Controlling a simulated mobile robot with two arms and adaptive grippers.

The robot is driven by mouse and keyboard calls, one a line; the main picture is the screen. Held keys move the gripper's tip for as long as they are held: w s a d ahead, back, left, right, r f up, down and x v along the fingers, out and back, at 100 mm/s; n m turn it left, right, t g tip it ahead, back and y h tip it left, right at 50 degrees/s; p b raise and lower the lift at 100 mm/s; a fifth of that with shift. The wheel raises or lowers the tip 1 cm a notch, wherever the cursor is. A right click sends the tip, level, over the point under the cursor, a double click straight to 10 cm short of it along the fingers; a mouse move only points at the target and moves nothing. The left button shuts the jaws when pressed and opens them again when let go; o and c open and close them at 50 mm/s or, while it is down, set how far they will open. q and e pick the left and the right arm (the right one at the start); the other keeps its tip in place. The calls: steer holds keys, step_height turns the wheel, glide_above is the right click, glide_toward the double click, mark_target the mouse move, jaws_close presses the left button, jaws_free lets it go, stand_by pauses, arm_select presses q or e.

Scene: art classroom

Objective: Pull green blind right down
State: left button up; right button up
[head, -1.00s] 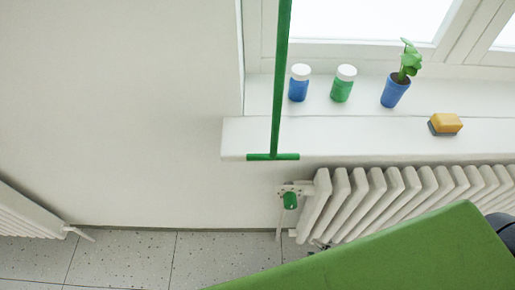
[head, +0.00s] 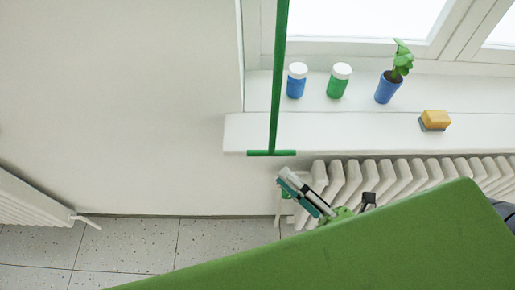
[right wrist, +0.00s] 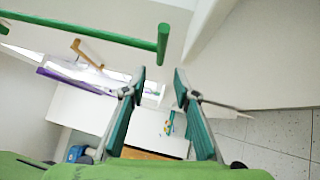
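The green blind's pull is a long green strap (head: 280,75) with a short crossbar (head: 271,153) at its lower end. It hangs in front of the window sill, with the bar just below the sill's front edge. The green bar also shows large at the upper left of the right wrist view (right wrist: 100,32). My right gripper (head: 290,180) is a little below the bar, in front of the radiator, and does not touch it. In the right wrist view its two teal-padded fingers (right wrist: 159,80) stand apart with nothing between them. My left gripper is not in view.
A white sill (head: 360,133) holds a blue jar (head: 296,87), a green jar (head: 337,86), a potted plant (head: 388,88) and a sponge (head: 435,119). A white radiator (head: 385,182) stands below. An orange pull (right wrist: 85,54) and a purple one (right wrist: 75,83) show farther off. The wall left of the strap is bare.

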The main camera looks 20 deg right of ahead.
mark_target(258, 151)
steer(key=p+x, duration=0.2)
steer(key=x, duration=0.8)
steer(key=shift+f, duration=0.1)
jaws_close()
